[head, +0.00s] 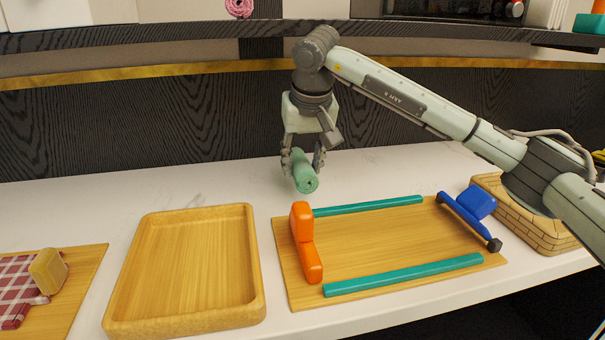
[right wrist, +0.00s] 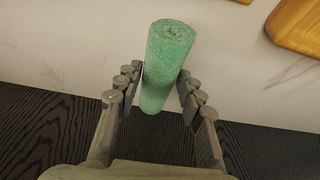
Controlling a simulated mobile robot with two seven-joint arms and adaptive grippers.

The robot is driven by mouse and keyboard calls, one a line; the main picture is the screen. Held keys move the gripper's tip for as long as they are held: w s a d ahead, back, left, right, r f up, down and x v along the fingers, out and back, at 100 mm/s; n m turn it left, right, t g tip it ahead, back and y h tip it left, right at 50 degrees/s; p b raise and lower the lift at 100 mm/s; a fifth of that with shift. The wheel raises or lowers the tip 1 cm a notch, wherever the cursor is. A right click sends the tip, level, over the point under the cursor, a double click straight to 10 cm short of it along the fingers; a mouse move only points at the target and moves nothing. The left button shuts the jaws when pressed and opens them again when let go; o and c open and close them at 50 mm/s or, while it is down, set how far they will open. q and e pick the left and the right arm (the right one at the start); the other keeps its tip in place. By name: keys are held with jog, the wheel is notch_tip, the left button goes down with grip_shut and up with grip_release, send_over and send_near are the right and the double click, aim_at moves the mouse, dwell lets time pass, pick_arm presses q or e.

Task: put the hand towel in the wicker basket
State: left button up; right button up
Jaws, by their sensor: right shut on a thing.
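The hand towel (head: 305,176) is a rolled green cylinder. My right gripper (head: 303,160) is shut on it and holds it above the white counter, behind the board with teal bars. In the right wrist view the towel (right wrist: 165,65) lies between the fingers of my right gripper (right wrist: 160,95), its rolled end pointing away. The wicker basket (head: 525,215) stands at the right end of the counter, partly hidden behind my right arm. Its inside is mostly hidden. My left gripper is not in view.
A wooden board (head: 375,243) carries two teal bars, an orange piece (head: 303,240) and a blue piece (head: 470,212). An empty wooden tray (head: 190,265) stands left of it. A board (head: 85,280) with a checked cloth (head: 18,285) is at far left. A shelf (head: 180,40) runs above the counter.

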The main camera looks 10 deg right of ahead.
notch_tip(320, 180, down, 3)
jog(key=shift+r, duration=0.2)
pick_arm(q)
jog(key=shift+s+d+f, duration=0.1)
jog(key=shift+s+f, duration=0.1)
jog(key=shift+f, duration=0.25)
pick_arm(e)
jog(key=shift+f, duration=0.15)
jog(key=shift+f, duration=0.1)
jog(key=o, duration=1.2)
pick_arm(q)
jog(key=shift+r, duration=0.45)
pick_arm(e)
jog(key=shift+o, duration=0.2)
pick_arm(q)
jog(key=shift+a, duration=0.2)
pick_arm(e)
jog(key=shift+r, duration=0.2)
